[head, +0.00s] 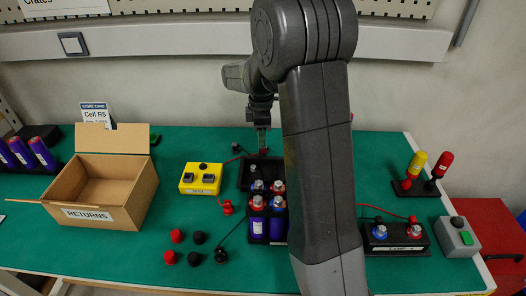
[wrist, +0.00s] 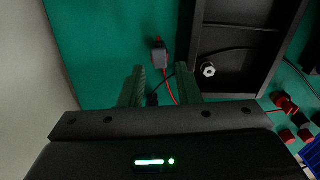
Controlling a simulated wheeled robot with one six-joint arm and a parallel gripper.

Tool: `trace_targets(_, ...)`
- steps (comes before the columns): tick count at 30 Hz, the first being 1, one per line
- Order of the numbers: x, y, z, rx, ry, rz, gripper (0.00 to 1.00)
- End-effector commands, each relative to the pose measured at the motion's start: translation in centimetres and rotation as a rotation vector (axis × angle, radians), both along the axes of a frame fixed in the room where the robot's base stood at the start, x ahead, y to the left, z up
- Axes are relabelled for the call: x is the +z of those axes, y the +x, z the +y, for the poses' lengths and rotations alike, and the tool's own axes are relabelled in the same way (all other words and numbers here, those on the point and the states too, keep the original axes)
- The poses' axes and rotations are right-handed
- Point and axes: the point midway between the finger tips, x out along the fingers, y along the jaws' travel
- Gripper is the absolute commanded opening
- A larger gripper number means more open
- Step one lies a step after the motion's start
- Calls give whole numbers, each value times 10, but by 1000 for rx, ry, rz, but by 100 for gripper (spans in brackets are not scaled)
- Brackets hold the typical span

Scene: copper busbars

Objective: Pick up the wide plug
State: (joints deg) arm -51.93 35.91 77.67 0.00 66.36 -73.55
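A small grey plug-like block (wrist: 159,55) with a red tip and a red lead lies on the green mat in the wrist view, beyond my fingertips. I cannot tell for sure that it is the wide plug. A smaller dark piece (wrist: 152,99) with a black lead shows between my fingers. My gripper (wrist: 160,78) is open, with its two fingers apart and nothing visibly held. In the head view my gripper (head: 263,146) points down at the back of the bench, near the black tray (head: 246,176); my arm hides the area to its right.
Loose red and black caps (head: 176,236) lie in front. A black terminal unit (head: 397,247) is at right.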

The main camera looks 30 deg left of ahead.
Motion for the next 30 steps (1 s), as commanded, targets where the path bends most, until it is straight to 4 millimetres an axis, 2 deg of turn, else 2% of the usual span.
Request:
trace_targets(10, -46, 0, -1, 0, -3, 2, 30)
trace_targets(17, -50, 0, 0, 0, -1, 1, 30)
trace_targets(18, -50, 0, 0, 0, -1, 1, 28)
trace_targets(22, -50, 0, 0, 0, -1, 1, 2)
trace_targets(23, -50, 0, 0, 0, -1, 1, 0)
trace_targets(30, -49, 0, 0, 0, 0, 0, 0)
